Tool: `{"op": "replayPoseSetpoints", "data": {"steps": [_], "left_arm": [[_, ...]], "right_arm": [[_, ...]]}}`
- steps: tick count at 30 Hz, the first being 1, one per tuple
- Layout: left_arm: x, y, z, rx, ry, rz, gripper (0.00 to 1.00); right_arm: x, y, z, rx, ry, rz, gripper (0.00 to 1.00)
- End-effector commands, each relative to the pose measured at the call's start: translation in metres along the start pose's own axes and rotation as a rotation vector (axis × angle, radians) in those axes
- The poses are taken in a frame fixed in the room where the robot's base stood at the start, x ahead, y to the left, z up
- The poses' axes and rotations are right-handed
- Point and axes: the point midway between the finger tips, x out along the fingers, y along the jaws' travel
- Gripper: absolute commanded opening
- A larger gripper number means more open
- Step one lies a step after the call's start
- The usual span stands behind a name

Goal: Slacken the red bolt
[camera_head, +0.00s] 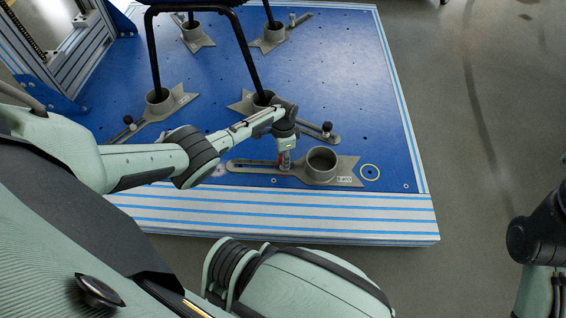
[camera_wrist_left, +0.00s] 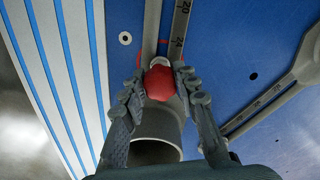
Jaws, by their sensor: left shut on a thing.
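The red bolt (camera_wrist_left: 161,82) shows in the left wrist view as a rounded red head with a pale tip, on the grey slotted arm of a foot holder. My left gripper (camera_wrist_left: 158,92) is shut on it, one finger on each side. In the head view my left gripper (camera_head: 286,156) points down at the slotted arm, just left of the grey round cup (camera_head: 321,178) of that holder. The bolt is mostly hidden there by the fingers. My right gripper is not in view; only part of the right arm shows at the right edge.
The holder lies near the front edge of a blue platform (camera_head: 345,75) with striped sides. A black chair frame (camera_head: 155,55) stands in other grey holders behind my left arm. Grey floor lies right.

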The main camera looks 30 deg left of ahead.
Motion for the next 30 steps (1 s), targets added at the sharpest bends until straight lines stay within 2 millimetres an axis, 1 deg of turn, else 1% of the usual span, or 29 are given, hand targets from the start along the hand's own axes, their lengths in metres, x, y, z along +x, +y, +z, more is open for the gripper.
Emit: {"op": "replayPoseSetpoints", "data": {"steps": [1, 3, 6, 13, 15, 23, 30], "left_arm": [[0.000, 0.000, 0.000, 0.000, 0.000, 0.000, 0.08], [0.000, 0.000, 0.000, -0.001, 0.000, 0.000, 0.00], [-0.001, 0.000, 0.000, -0.036, 0.000, 0.000, 0.00], [-0.001, 0.000, 0.000, -0.322, 0.000, 0.001, 0.00], [-0.001, 0.000, 0.000, -0.353, 0.001, 0.000, 0.00], [-0.001, 0.000, 0.000, -0.367, 0.001, 0.000, 0.00], [-0.001, 0.000, -0.001, -0.655, 0.000, 0.000, 0.00]], "right_arm": [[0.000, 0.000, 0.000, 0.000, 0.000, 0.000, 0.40], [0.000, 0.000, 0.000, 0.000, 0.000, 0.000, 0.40], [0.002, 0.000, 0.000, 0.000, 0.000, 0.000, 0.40], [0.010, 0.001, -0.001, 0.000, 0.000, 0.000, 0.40], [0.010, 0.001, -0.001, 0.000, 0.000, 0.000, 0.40], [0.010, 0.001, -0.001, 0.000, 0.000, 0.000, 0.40], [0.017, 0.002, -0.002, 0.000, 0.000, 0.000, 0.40]]}}
